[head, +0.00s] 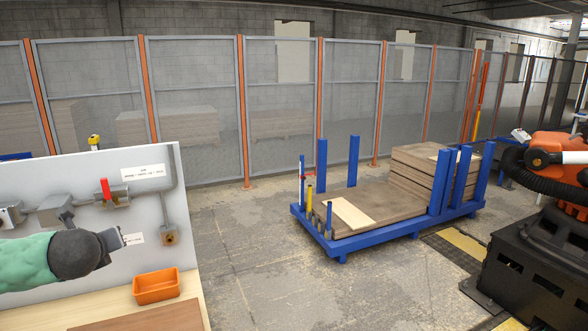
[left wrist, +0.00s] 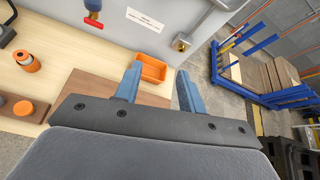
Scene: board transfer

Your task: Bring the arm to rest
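My left arm (head: 25,262), in a green sleeve with a dark wrist, reaches in from the left in the head view, over the workbench (head: 190,290). My left gripper (head: 110,239) is in front of the grey panel. In the left wrist view, the two blue fingers of the left gripper (left wrist: 159,69) stand wide apart with nothing held between them. An orange bin (left wrist: 150,68) shows beyond the fingers. My right arm and gripper are not in view.
A grey panel (head: 150,205) with a red-handled valve (head: 106,189) rises behind the bench. The orange bin (head: 156,286) and a brown board (head: 140,318) lie on the bench. A blue rack (head: 350,243) with stacked boards (head: 415,170) and an orange robot (head: 560,145) stand right.

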